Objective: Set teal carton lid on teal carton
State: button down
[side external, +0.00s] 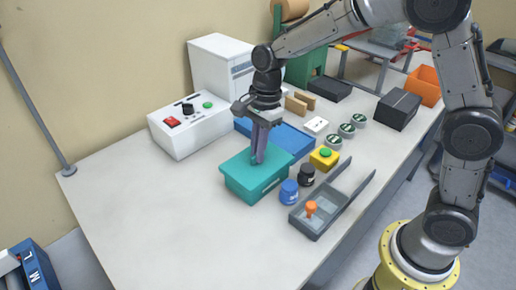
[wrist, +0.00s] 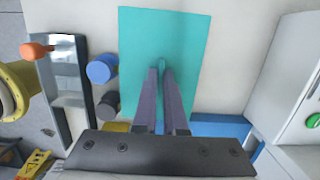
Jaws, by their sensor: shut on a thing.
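The teal carton (side external: 258,191) stands on the table, left of the blue and black round items. The teal carton lid (side external: 240,163) lies flat over its top, and its edges appear in line with the carton; I cannot tell whether a thin gap is left. My gripper (side external: 259,160) points straight down over the middle of the lid, with its purple fingers shut on the lid's small teal knob. In the wrist view the lid (wrist: 140,40) fills the middle and hides the carton, and the fingertips (wrist: 161,67) pinch the knob.
A blue tray (side external: 294,138) lies just behind the carton. A blue knob (side external: 289,191), a black knob (side external: 307,174) and a yellow button box (side external: 324,158) stand close on the right. A grey tray (side external: 318,228) holds an orange peg. The table's left side is clear.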

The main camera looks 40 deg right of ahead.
jog(key=shift+f, duration=0.5)
jog(key=c, duration=1)
grip_release()
jog(key=shift+r, duration=0.15)
notch_tip(320, 180, up, 12)
jog(key=d, duration=0.2)
jog(key=s+d+r+n+t, duration=0.1)
jog(key=s+d+r+n, duration=0.25)
jog(key=s, duration=0.25)
jog(key=shift+s+d+f+n+t+h, duration=0.3)
jog(key=shift+s+d+f+n+t, duration=0.45)
jog(key=shift+s+n, duration=1.95)
jog(key=shift+s+d+f+n+t+h, duration=0.3)
jog(key=shift+s+d+f+n+t, duration=0.45)
jog(key=shift+s+n, duration=1.9)
jog(key=shift+s+d+f+n+t+h, duration=0.3)
jog(key=shift+s+d+f+n+t, duration=0.45)
jog(key=shift+s+n, duration=1.95)
